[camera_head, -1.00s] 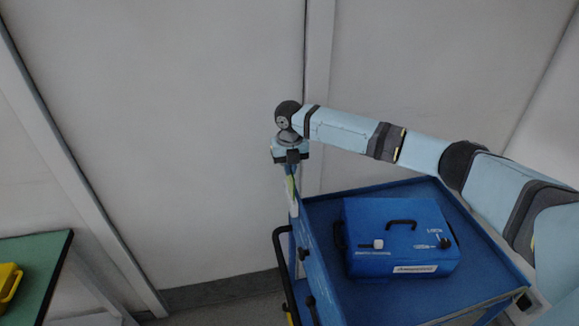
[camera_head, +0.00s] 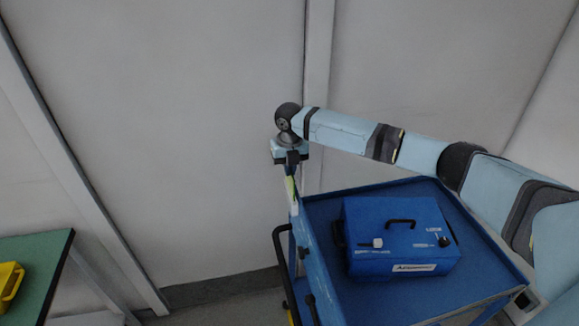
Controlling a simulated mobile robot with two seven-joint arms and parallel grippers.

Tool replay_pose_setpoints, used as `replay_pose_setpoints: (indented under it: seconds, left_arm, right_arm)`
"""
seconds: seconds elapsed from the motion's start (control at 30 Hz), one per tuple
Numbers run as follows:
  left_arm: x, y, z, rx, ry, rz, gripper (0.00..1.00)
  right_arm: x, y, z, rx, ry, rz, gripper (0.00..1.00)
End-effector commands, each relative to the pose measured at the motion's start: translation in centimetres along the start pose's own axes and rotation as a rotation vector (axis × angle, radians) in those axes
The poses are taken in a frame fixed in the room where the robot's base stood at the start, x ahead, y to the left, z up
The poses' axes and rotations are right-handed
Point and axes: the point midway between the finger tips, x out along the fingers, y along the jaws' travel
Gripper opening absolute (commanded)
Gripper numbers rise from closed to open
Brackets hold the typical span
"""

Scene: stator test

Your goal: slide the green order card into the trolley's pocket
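The green order card (camera_head: 291,187) shows as a thin green and white strip at the far left corner of the blue trolley (camera_head: 385,307). My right gripper (camera_head: 291,168) points down directly above it, and its fingers reach to the card's top. The fingers are small and dark, so whether they are shut on the card is unclear. The pocket (camera_head: 294,208) seems to be the pale piece on the trolley's left side below the card. I cannot tell how deep the card sits in it. My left gripper is not in view.
A blue case (camera_head: 395,236) with a black handle stands on the trolley's top. A black push handle (camera_head: 282,262) sticks out on the trolley's left side. A green table (camera_head: 42,262) with a yellow bin (camera_head: 10,284) is at the left. A grey wall stands behind.

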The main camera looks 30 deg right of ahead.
Motion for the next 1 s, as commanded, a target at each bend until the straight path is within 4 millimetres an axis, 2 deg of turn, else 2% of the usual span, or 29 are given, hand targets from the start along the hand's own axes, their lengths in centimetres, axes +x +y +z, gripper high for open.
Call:
replay_pose_setpoints:
  seconds: [0.7, 1.0]
  left_arm:
    - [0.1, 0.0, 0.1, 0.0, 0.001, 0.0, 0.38]
    - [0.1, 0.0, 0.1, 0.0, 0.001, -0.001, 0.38]
  right_arm:
    - [2.2, 0.0, 0.0, 0.0, 0.0, 0.0, 0.0]
    - [2.4, 0.0, 0.0, 0.0, -0.001, 0.0, 0.0]
